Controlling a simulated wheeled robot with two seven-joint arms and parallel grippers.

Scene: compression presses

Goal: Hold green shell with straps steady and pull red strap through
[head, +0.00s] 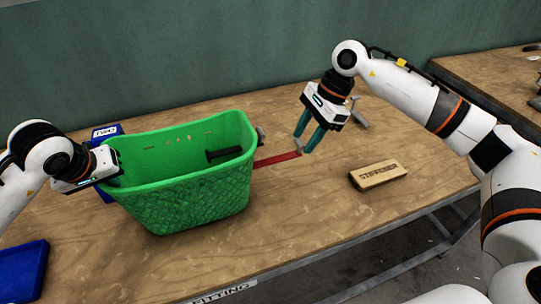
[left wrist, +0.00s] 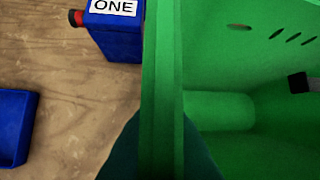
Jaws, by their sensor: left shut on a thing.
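The green shell (head: 185,195), an open basket-like tub, stands upright on the wooden table. My left gripper (head: 118,172) is shut on its left rim; the left wrist view shows the green wall (left wrist: 163,80) between the fingers. A red strap (head: 275,160) sticks out from the shell's right side, with a small grey tip. My right gripper (head: 303,145) is at the strap's outer end, its teal fingers visibly apart; whether they touch the strap is unclear. A black piece (head: 224,154) lies inside the shell. A grey fitting (head: 261,136) sits at its right rim.
A tan block marked STIFFENER (head: 378,175) lies to the right. The table front right is clear.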

